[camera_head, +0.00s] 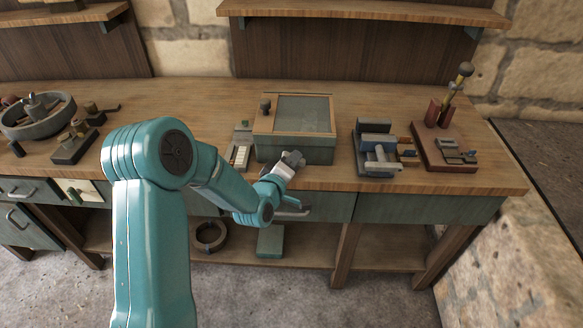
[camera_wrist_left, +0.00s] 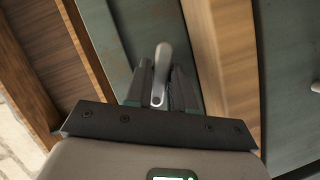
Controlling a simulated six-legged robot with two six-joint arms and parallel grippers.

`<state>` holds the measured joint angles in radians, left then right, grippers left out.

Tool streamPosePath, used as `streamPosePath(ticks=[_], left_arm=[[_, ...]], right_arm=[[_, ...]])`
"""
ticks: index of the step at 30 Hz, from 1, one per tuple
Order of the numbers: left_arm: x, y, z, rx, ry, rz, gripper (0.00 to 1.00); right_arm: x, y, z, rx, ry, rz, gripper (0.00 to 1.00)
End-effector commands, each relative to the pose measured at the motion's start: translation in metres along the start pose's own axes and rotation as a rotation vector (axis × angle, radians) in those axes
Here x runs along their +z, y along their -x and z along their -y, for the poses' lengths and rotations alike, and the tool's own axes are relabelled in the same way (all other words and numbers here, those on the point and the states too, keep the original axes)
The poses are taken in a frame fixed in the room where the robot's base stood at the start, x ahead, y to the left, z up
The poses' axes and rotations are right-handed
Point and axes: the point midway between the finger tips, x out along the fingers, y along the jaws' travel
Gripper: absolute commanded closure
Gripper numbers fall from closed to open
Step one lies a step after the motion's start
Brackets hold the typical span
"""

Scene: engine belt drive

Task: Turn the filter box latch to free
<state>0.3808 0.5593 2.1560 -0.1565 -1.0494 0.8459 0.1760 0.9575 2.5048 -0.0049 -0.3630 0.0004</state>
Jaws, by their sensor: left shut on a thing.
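The filter box (camera_head: 300,154) is a teal box with a wood-framed, grey-green lid, standing at the front of the bench. In the left wrist view, a small grey metal lever, the latch (camera_wrist_left: 162,62), stands out between the fingers of my left gripper (camera_wrist_left: 160,92). The fingers are shut on it. The box's teal front (camera_wrist_left: 143,25) lies behind it. In the head view the latch is hidden by the gripper. My right gripper is in neither view.
A grey-blue clamp-like device (camera_head: 378,150) stands right of the box, and a brown tool block (camera_head: 440,150) farther right. A drawer handle (camera_head: 291,211) sticks out below the gripper. The bench behind the box is mostly clear.

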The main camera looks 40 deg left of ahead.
Motion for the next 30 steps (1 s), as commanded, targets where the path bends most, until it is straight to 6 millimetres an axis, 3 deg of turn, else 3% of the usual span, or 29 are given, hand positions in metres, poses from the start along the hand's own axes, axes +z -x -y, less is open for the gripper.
streamPosePath(ticks=[3, 12, 30], left_arm=[[0.001, -0.001, 0.0, -0.038, -0.101, -0.003, 1.0], [0.0, -0.001, -0.004, -0.148, -0.362, -0.002, 1.0], [0.001, -0.001, -0.009, -0.351, -0.846, -0.002, 1.0]], right_arm=[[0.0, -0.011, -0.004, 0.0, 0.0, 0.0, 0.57], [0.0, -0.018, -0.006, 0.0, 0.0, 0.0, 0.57], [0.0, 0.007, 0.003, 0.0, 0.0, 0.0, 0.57]])
